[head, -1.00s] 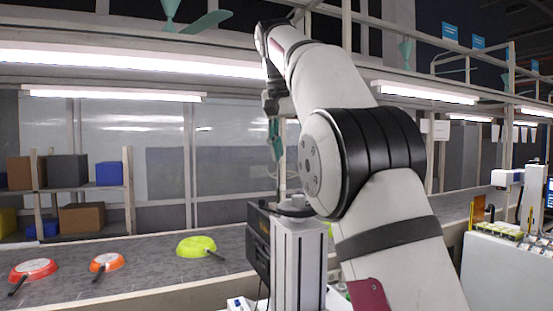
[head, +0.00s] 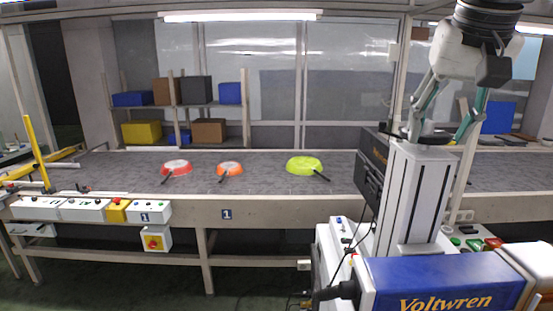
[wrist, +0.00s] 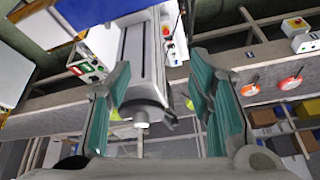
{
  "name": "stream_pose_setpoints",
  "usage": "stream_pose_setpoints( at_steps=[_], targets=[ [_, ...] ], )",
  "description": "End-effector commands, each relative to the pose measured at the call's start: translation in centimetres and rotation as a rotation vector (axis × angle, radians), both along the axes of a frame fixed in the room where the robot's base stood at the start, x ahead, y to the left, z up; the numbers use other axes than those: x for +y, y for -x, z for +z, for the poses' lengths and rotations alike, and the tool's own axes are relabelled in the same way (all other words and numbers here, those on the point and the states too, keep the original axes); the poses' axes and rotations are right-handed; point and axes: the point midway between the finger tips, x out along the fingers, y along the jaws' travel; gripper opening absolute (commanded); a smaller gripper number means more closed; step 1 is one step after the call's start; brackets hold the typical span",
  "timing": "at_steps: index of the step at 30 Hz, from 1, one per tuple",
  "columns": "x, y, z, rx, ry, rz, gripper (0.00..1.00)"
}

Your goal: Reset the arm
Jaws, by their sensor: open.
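My gripper (head: 447,122) hangs at the upper right of the head view with its teal-lined fingers spread apart. It holds nothing. In the wrist view the two fingers of my gripper (wrist: 160,112) stand wide apart, with a white column showing behind and between them. On the grey conveyor belt (head: 262,174) lie a red pan (head: 177,167), an orange pan (head: 230,168) and a yellow-green pan (head: 304,165), all well to the left of my gripper.
Control boxes (head: 75,209) line the conveyor's front left, with a yellow box with a red button (head: 153,241) below. A shelf behind the belt holds several boxes, one a yellow box (head: 141,132).

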Motion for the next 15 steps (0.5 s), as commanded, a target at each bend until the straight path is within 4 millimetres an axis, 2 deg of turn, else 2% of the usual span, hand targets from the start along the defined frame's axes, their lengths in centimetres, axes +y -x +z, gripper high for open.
stream_pose_setpoints(
  at_steps=[1,9,15],
  targets=[
    [0.7,1.8,-1.4,-0.006,0.002,0.032,0.48],
    [3.6,9.7,-10.3,-0.040,0.030,0.203,0.48],
    [4.7,13.6,-15.6,-0.058,0.053,0.281,0.48]
  ],
)
